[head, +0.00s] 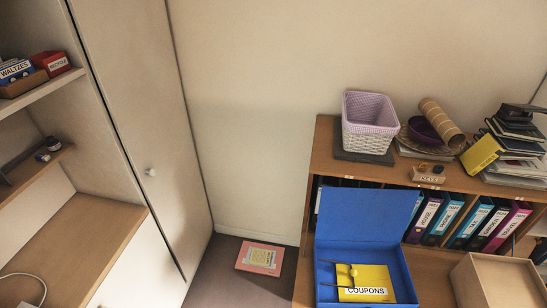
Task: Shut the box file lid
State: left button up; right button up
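A blue box file stands open on a wooden surface at the lower right of the head view. Its lid (363,222) is raised upright at the back, in front of the shelf of binders. Its tray (407,292) faces up and holds a yellow pad marked COUPONS (370,278) with a dark, thin item across it and a small yellow piece on top. Neither of my grippers is in view.
A wooden bookcase (325,150) behind holds several binders (443,220), a lilac basket (369,120) and stacked books. An open cardboard box (492,283) stands right of the box file. A pink-edged book (260,257) lies on the floor.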

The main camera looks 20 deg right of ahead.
aim_at(345, 214)
jog(key=z, duration=1.55)
